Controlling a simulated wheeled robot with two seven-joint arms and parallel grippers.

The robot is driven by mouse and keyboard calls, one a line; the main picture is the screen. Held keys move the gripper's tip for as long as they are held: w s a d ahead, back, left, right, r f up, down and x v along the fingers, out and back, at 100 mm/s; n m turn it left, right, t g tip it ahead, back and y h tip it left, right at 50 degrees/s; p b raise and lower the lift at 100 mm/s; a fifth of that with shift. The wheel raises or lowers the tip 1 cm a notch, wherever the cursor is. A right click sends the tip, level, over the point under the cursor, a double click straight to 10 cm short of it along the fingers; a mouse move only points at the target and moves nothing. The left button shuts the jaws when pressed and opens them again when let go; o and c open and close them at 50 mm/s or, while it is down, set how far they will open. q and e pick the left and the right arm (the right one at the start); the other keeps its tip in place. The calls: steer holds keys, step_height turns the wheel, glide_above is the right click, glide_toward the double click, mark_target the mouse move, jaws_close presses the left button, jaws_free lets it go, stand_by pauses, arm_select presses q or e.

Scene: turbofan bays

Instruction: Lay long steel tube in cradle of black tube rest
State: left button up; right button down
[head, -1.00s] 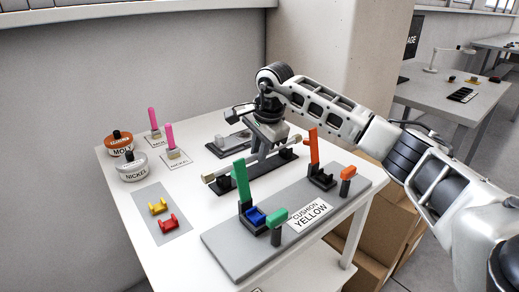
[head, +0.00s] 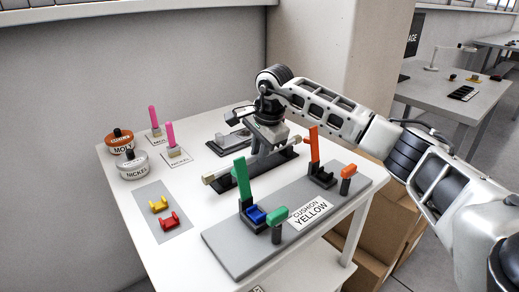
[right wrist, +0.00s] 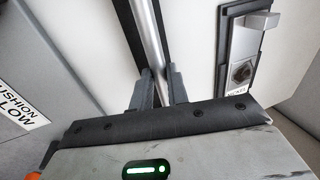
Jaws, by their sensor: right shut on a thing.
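The long steel tube (head: 223,174) lies slantwise at the middle of the white table, with a pale cap at its left end. My right gripper (head: 260,150) is shut on the tube near its middle; the right wrist view shows the tube (right wrist: 151,38) between its fingers (right wrist: 160,88). The black tube rest (head: 232,185) runs along under the tube, and its dark strip (right wrist: 124,22) shows beside the tube in the right wrist view. I cannot tell whether the tube touches the cradle. The left gripper is not in view.
In front stands a grey board (head: 235,250) with green and orange upright posts and a yellow-cushion label. Behind is a small grey fixture on a dark plate (head: 218,150). Two jars (head: 133,172), pink posts and a grey mat (head: 150,205) with yellow and red clips stand left.

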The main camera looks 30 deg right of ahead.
stand_by(0.5)
steer(key=c, duration=0.9)
jaws_free()
steer(key=shift+f, duration=0.15)
steer(key=shift+r+p, duration=2.9)
steer(key=shift+r, duration=0.7)
steer(key=shift+f, duration=0.1)
